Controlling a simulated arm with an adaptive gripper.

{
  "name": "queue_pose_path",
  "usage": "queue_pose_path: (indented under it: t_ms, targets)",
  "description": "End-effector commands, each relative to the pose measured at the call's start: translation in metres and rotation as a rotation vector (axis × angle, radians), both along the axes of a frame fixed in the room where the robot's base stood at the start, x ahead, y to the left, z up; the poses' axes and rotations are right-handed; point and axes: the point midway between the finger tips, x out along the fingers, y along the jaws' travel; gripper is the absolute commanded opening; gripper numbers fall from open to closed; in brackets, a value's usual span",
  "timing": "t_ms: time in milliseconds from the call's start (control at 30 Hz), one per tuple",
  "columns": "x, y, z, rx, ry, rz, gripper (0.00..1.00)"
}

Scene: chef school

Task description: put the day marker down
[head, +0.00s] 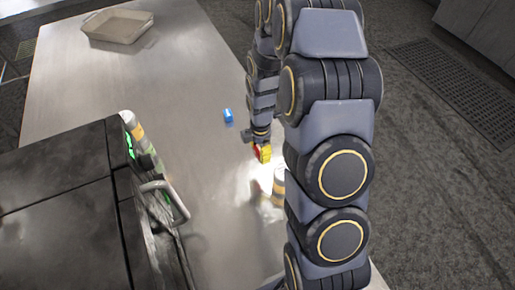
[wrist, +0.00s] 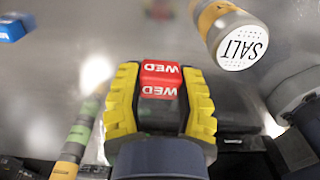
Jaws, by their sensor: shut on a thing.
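A red day marker (wrist: 160,72) with white "WED" lettering on two faces is between the yellow fingers of my gripper (wrist: 160,100) in the wrist view. My gripper is shut on it. In the head view, my gripper (head: 262,153) is low over the metal table (head: 190,75), and a small part of the red marker shows beside the yellow fingers. I cannot tell whether the marker touches the table.
A salt shaker (wrist: 236,40) stands close to my gripper. A dark appliance with a handle (head: 60,190) fills the lower left, with a striped shaker (head: 140,138) at its corner. A shallow tray (head: 117,26) sits at the back. The table's middle is clear.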

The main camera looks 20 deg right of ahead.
Motion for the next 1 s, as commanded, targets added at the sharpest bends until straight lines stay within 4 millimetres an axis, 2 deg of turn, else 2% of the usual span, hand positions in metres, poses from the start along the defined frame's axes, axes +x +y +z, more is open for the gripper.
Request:
queue_pose_path:
  t_ms: [100, 300, 500, 833, 1000]
  targets:
    - [-0.025, 0.006, 0.012, 0.000, -0.001, 0.001, 0.12]
    - [-0.060, 0.015, 0.028, 0.000, 0.002, 0.001, 0.12]
    - [-0.081, 0.020, 0.037, 0.000, 0.002, 0.000, 0.12]
    - [-0.087, 0.022, 0.041, -0.001, -0.001, 0.003, 0.12]
    - [-0.074, 0.036, 0.053, 0.000, -0.007, 0.090, 0.12]
